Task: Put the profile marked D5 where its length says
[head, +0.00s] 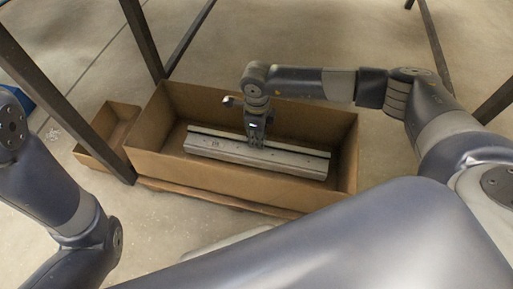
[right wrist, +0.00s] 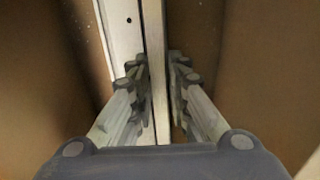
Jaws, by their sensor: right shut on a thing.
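A long grey metal profile (head: 205,145) lies inside the large open cardboard box (head: 345,168). It has a raised strip along its back and small dark marks on its face. I cannot read whether one of them says D5. My right gripper (head: 254,143) reaches down into the box and is shut on the profile near its middle. In the right wrist view the two fingers (right wrist: 161,95) stand on either side of a thin upright strip of the profile (right wrist: 124,40). My left gripper is out of view; only my left arm shows.
A smaller cardboard box (head: 112,122) stands to the left of the large one and looks empty where I see into it. Dark metal legs (head: 143,40) rise close behind and left of the boxes. A blue thing (head: 17,97) shows at the left edge. Concrete floor lies around.

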